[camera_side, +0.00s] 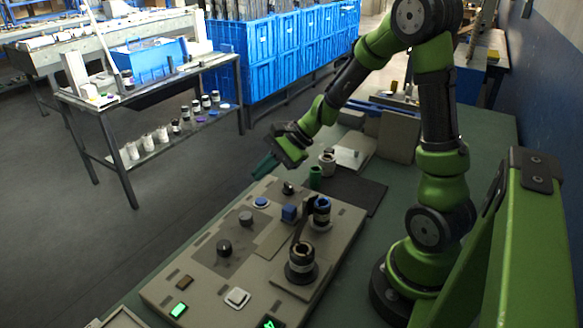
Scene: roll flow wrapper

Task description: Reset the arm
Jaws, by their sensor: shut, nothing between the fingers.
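My arm is green and black and reaches in from the right. My gripper (264,166) is shut and empty, pointing down and left just beyond the far left edge of the control panel (205,262). It appears to be above the surface and clear of the knobs. The beige panel lies on the green table and carries black knobs, a blue button, a lit green button (178,310) and a lit green display (270,322). A dark lever (303,228) stands near the panel's right side.
Behind the panel stand a small green cylinder (316,178) and a beige round part (327,162) near a dark mat (357,191). A grey block (398,136) stands farther back. A green frame (530,240) fills the right foreground. A shelf table (150,85) and blue crates (270,60) stand across the floor.

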